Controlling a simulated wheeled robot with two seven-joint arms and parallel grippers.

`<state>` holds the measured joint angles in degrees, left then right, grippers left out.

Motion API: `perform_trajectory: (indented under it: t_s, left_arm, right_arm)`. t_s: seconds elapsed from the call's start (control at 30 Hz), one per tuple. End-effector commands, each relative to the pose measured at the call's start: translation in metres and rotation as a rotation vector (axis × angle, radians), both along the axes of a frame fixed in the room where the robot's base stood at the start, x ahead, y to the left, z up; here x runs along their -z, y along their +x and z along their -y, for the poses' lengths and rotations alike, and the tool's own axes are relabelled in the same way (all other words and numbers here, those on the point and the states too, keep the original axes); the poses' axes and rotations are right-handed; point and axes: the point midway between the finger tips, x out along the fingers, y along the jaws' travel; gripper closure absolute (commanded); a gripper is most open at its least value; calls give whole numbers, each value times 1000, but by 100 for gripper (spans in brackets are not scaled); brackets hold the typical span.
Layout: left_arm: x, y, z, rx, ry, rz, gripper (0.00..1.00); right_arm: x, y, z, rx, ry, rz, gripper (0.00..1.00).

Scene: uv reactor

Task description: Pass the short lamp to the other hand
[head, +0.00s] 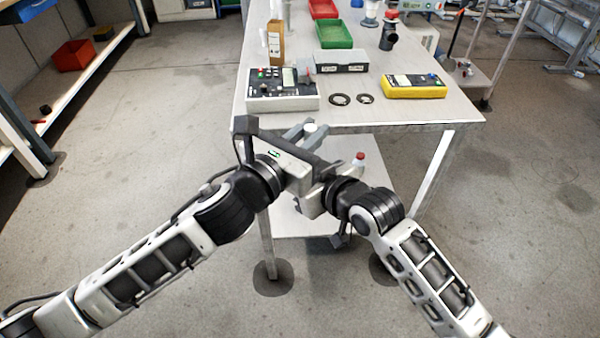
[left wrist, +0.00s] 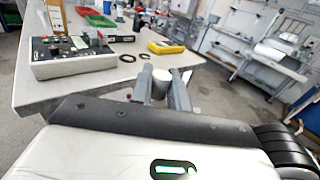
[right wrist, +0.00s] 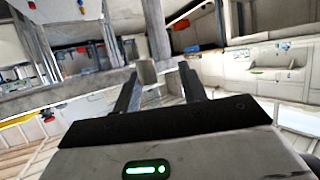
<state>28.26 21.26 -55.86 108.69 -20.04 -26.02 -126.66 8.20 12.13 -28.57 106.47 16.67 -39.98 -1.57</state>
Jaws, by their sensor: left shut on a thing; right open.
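The short lamp (head: 311,127) looks like a small white cylinder. My left gripper (head: 306,133) is shut on it in front of the table's near edge. In the left wrist view the lamp (left wrist: 159,86) stands between the two grey fingers. My right gripper (right wrist: 160,74) is open. In the right wrist view a pale grey piece, seemingly the lamp (right wrist: 147,72), shows between its spread fingers, apart from them.
The table (head: 420,112) holds a control box (head: 282,98), two dark rings (head: 340,99), a yellow meter (head: 413,87), a black-and-grey box (head: 342,62) and a green bin (head: 334,36). A red-topped item (head: 359,157) shows below the tabletop.

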Motion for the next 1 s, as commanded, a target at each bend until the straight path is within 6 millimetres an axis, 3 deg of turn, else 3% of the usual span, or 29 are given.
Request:
perform_trajectory:
  t_s: [0.27,0.4,0.43,0.5,0.53,0.6,1.0]
  left_arm:
    - [0,0,0,0,-1,1,100]
    - [0,0,0,0,-1,1,100]
    - [0,0,0,0,-1,1,100]
    - [0,0,0,1,-1,0,100]
    - [0,0,0,1,-1,0,77]
    - [0,0,0,1,-1,0,58]
    - [0,-6,-6,0,1,1,57]
  right_arm:
    - [0,1,-1,0,1,1,58]
    - [0,1,-1,-1,1,1,97]
    - [0,1,-1,-1,1,1,100]
    - [0,0,-1,-2,1,0,100]
    - [0,0,-2,-2,2,1,100]
    - [0,0,-2,-2,2,1,100]
    - [0,1,-1,0,1,1,100]
